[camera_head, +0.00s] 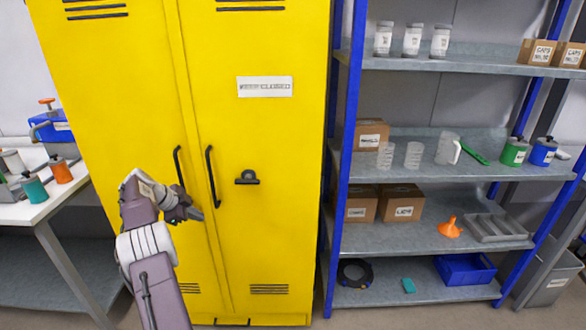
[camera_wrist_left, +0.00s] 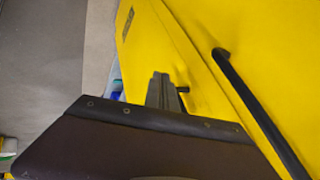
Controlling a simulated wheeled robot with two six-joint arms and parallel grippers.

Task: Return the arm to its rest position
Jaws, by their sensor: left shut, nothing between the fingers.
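My left arm reaches up from the bottom of the head view, and its gripper (camera_head: 197,214) is in front of the yellow cabinet (camera_head: 270,150). The gripper is shut and empty. It shows close to the lower part of the two black door handles (camera_head: 213,178), and I cannot tell whether it touches anything. Both cabinet doors look shut. In the left wrist view, the closed fingers (camera_wrist_left: 158,90) point toward the yellow door, and a black handle (camera_wrist_left: 255,105) runs along the right. My right gripper is not in view.
A blue-framed shelf rack (camera_head: 342,200) with jars, beakers, boxes and an orange funnel (camera_head: 449,227) stands to the right. A white table (camera_head: 40,205) with teal and orange cans stands to the left. A grey bin (camera_head: 552,280) is at the far right.

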